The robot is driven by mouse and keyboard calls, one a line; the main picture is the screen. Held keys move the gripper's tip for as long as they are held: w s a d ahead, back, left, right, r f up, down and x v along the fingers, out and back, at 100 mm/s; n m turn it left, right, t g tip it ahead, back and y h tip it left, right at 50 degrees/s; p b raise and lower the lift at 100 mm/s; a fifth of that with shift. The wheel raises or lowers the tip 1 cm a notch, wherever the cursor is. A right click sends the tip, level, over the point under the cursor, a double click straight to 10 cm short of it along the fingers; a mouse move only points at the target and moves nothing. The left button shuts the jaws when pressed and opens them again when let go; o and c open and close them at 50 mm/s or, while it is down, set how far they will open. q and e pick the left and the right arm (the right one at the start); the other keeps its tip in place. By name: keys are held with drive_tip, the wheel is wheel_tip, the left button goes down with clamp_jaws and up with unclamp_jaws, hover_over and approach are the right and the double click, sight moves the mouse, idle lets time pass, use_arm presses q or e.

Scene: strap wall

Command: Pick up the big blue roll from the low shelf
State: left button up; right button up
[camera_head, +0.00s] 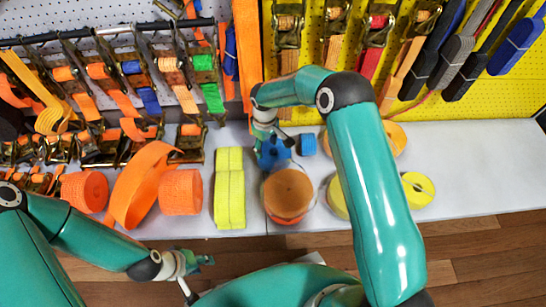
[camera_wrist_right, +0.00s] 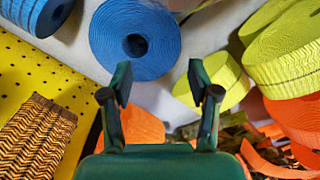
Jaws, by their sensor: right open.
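The big blue roll (camera_head: 273,154) lies on the low white shelf, partly hidden by my right gripper (camera_head: 264,133) in the head view. In the right wrist view the blue roll (camera_wrist_right: 135,38) shows its coiled face and dark centre hole, just beyond the fingertips. My right gripper (camera_wrist_right: 158,82) is open, with nothing between its fingers; the roll appears apart from them. My left gripper (camera_head: 187,268) is low at the front, over the wooden floor, away from the roll; its finger opening is unclear.
A smaller blue roll (camera_head: 306,145) sits close right of the big one. An orange-brown roll (camera_head: 288,193) stands in front, yellow webbing (camera_head: 229,190) to the left. Straps hang on the pegboard behind. The white shelf (camera_head: 480,160) is clear at the right.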

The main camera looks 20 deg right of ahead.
sight(267, 158)
wheel_tip(267, 158, down, 3)
drive_tip(key=shift+r, duration=0.2)
drive_tip(key=f, duration=0.1)
drive_tip(key=f+b, duration=0.1)
drive_tip(key=f, duration=0.1)
drive_tip(key=f+b, duration=0.1)
drive_tip(key=f, duration=0.1)
drive_tip(key=shift+s+f, duration=0.1)
drive_tip(key=shift+s, duration=0.2)
clamp_jaws()
